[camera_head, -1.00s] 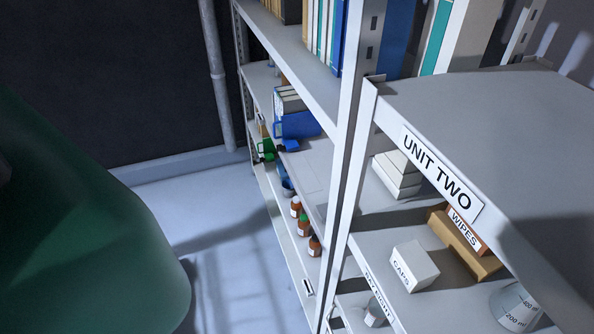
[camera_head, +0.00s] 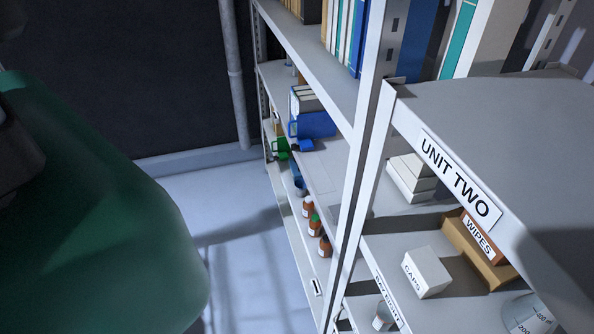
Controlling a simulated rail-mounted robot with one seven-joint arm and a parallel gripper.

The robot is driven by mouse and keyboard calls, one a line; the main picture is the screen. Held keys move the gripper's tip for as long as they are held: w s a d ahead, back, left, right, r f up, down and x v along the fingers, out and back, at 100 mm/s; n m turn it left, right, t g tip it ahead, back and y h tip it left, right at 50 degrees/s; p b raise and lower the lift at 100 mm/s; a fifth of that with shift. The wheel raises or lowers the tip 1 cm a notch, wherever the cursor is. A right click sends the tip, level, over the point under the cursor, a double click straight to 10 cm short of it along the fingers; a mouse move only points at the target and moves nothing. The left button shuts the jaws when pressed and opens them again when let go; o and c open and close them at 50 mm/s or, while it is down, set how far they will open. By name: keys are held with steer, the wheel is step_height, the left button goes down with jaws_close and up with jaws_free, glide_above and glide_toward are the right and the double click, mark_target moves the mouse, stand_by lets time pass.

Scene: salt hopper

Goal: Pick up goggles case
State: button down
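I cannot pick out a goggles case for certain in the camera_head view. Candidates on the far shelving are small and partly hidden, among them a blue box-like thing (camera_head: 316,125) on a middle shelf, with a smaller blue piece (camera_head: 301,145) by it and a green item (camera_head: 281,147) to its left. My gripper is not in view.
A large green rounded body (camera_head: 95,215) fills the left. The near shelf unit, labelled UNIT TWO (camera_head: 455,178), holds a CAPS box (camera_head: 427,272), a WIPES box (camera_head: 477,238) and a beaker (camera_head: 527,315). Brown bottles (camera_head: 313,228) stand low. Pale floor (camera_head: 225,205) is clear between.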

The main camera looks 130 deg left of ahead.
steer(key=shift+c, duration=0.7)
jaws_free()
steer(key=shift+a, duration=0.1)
